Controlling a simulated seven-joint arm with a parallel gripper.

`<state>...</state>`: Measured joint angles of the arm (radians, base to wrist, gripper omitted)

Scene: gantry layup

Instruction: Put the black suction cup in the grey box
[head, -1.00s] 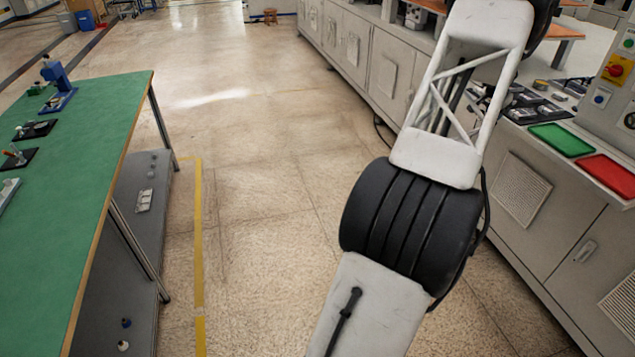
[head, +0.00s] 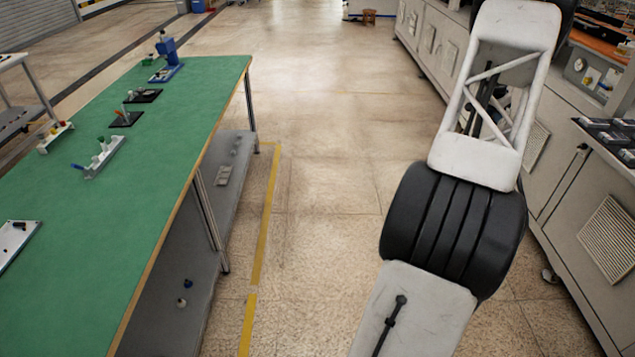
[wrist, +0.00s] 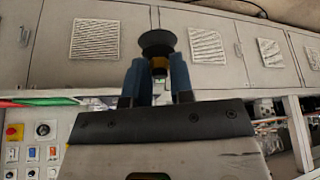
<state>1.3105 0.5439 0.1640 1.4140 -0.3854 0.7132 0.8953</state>
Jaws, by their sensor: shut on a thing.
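In the wrist view a black suction cup (wrist: 157,43) with a brass-coloured fitting sits between the two blue fingers of my gripper (wrist: 159,72). The fingers are shut on it, and its wide round lip points away from the gripper. In the head view my arm crosses the right side, and the gripper and suction cup are out of sight. I cannot make out a grey box in any view.
A green-topped table (head: 150,190) stands at the left with several small fixtures on it, including a blue press (head: 168,58). Grey cabinets (head: 570,190) line the right. Open floor with a yellow line (head: 266,215) lies between. The wrist view faces cabinet doors (wrist: 100,40).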

